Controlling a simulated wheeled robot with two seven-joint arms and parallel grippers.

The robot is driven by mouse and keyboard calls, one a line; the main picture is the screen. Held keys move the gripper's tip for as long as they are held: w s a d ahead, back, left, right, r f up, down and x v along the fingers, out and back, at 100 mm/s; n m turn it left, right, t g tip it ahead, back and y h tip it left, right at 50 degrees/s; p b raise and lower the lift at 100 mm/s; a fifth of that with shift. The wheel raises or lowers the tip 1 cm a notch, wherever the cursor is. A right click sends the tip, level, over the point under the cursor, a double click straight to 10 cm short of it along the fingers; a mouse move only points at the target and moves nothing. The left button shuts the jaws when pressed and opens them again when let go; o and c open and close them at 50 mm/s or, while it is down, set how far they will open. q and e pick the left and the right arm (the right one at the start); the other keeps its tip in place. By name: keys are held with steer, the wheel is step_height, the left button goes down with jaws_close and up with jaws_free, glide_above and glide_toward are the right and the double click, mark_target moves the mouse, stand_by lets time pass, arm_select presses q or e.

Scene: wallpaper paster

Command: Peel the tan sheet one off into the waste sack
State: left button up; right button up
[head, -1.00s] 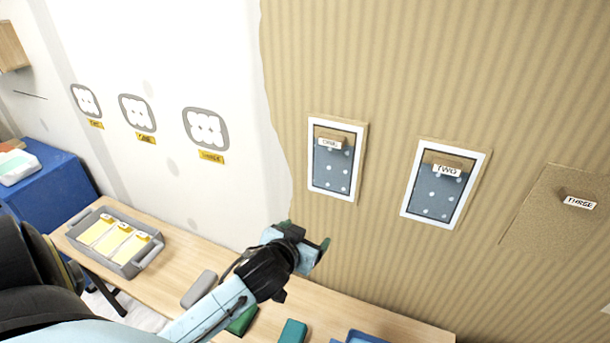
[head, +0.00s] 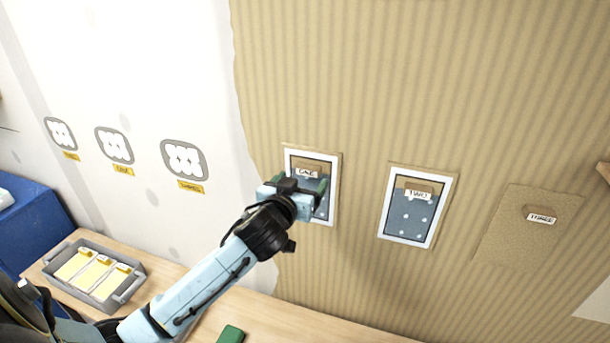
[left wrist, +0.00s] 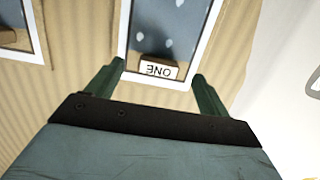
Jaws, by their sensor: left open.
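The place marked ONE on the striped wall has a tan tab with a white label (head: 307,173); the label also shows upside down in the left wrist view (left wrist: 158,70). Around it is a blue-grey dotted panel in a white frame (head: 333,176), with a thin tan edge outside the frame. My right gripper and the waste sack do not show.
To the right are a similar framed panel TWO (head: 407,218) and a plain tan sheet THREE (head: 520,245). Below is a wooden table (head: 265,315) with a grey tray (head: 57,283) of yellow cards and a green block (head: 231,334). A blue box (head: 35,222) stands at the left.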

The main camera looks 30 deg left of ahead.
mark_target(305, 178)
arm_select(q)
steer(key=shift+x, duration=1.95)
steer(key=c, duration=1.1)
steer(key=shift+s, duration=0.1)
steer(key=shift+s+d, duration=0.1)
steer(key=shift+s, duration=0.1)
steer(key=shift+f+p+v, duration=0.15)
steer(key=shift+p+v, duration=0.25)
steer(key=shift+v, duration=0.6)
steer(key=shift+f+p+v, duration=0.15)
steer(key=shift+p+v, duration=0.2)
steer(key=shift+v, duration=0.6)
steer(key=shift+s, duration=0.4)
